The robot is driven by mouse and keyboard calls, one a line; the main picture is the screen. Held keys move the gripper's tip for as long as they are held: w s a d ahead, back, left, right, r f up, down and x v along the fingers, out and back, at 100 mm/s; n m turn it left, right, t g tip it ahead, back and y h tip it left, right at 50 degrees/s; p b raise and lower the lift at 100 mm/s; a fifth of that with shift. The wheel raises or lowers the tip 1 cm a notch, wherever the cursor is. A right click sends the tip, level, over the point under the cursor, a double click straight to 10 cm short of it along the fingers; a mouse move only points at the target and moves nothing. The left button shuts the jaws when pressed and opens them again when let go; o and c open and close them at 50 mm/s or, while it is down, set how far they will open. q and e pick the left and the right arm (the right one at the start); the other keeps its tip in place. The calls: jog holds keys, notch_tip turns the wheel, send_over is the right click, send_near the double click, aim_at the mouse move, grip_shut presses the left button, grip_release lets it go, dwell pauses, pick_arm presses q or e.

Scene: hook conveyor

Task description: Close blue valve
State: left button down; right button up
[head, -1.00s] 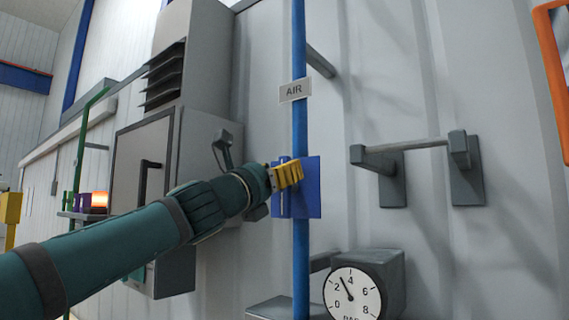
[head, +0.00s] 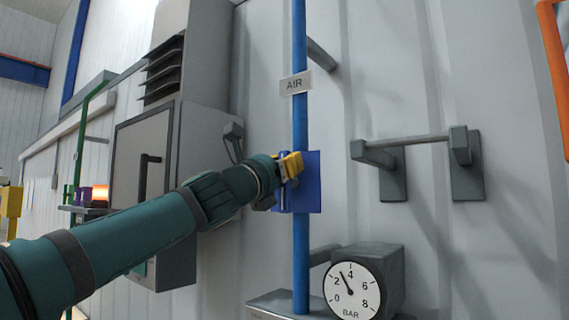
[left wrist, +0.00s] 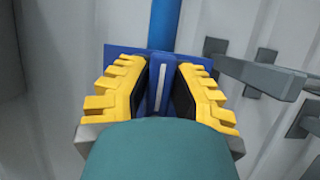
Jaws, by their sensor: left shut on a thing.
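The blue valve's lever (left wrist: 158,85), with a pale stripe along it, stands between the yellow fingers of my left gripper (left wrist: 160,90) in the left wrist view. The gripper is shut on it. In the head view my left gripper (head: 290,168) is at the blue valve plate (head: 312,185) on the blue air pipe (head: 300,120), and it hides most of the lever. The plate's top edge (left wrist: 125,54) also shows in the left wrist view. My right gripper is in neither view.
An AIR sign (head: 295,84) hangs on the pipe above the valve. A pressure gauge (head: 352,290) sits below right, its needle just under 4. A grey wall bar (head: 405,145) juts out at the right. A grey cabinet (head: 150,180) stands left, close to my arm.

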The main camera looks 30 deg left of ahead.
pick_arm(q)
jog(key=d+m+g+h, duration=0.1)
jog(key=m+h, duration=0.1)
jog(key=m, duration=0.4)
jog(key=d+f+m+g+h+p, duration=0.1)
jog(key=m+g+h, duration=0.1)
jog(key=m, duration=0.4)
jog(key=d+f+m+g+h, duration=0.1)
jog(key=m+g+h, duration=0.1)
jog(key=m, duration=0.4)
jog(key=shift+s+d+f+m+h+p, duration=0.15)
jog(key=shift+d+m+h+p, duration=0.05)
jog(key=shift+m+h+p, duration=0.25)
jog(key=shift+d+f+m+g, duration=0.1)
jog(key=shift+f+m+g, duration=0.25)
jog(key=shift+m, duration=0.55)
jog(key=shift+f+m+g, duration=0.25)
jog(key=shift+m+g, duration=0.2)
jog(key=shift+m, duration=0.4)
jog(key=shift+f, duration=0.1)
jog(key=c, duration=0.8)
grip_release()
